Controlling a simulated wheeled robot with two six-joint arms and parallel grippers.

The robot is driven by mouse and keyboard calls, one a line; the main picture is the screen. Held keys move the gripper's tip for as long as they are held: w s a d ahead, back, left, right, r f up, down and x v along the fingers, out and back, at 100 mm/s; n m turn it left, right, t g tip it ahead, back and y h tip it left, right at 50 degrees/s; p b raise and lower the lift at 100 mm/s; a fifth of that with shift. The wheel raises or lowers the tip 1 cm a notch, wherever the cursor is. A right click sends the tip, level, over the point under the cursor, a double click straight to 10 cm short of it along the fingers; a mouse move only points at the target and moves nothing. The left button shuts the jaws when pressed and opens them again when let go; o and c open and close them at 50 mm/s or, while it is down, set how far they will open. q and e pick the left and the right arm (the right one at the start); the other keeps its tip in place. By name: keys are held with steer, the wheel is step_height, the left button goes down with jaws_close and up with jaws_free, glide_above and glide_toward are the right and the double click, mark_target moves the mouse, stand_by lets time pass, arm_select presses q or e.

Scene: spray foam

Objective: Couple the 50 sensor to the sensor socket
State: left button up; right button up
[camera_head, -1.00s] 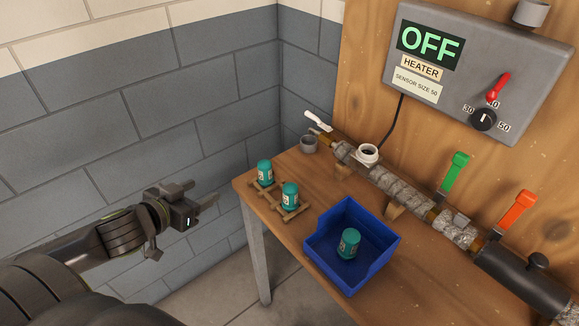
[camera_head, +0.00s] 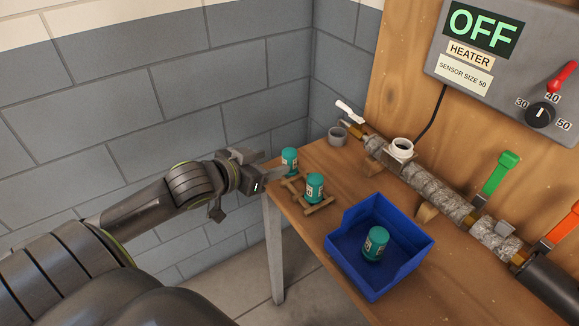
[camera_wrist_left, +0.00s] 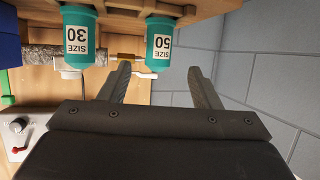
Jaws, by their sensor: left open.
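The teal 50 sensor (camera_head: 289,158) stands upright on the wooden rack at the table's left edge. Its "SIZE 50" label reads upside down in the left wrist view (camera_wrist_left: 164,42). My left gripper (camera_head: 272,163) is open and empty, just left of this sensor. In the wrist view the sensor lies ahead between the open fingertips (camera_wrist_left: 158,70), not gripped. The teal 30 sensor (camera_head: 314,187) stands beside it, also seen in the wrist view (camera_wrist_left: 78,38). The sensor socket (camera_head: 400,149) is a white open ring on the pipe. My right gripper is out of view.
A blue bin (camera_head: 342,253) holds another teal sensor (camera_head: 375,243), its number too small to read. The heater box (camera_head: 500,75) shows OFF and "SENSOR SIZE 50". A brick wall borders the table's left side.

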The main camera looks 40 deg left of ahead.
mark_target(284, 159)
arm_select(q)
steer(key=x, duration=0.4)
steer(key=shift+d, duration=0.1)
steer(key=shift+b+x, duration=0.35)
steer(key=shift+x, duration=2.3)
steer(key=shift+s, duration=0.1)
steer(key=c, duration=1.1)
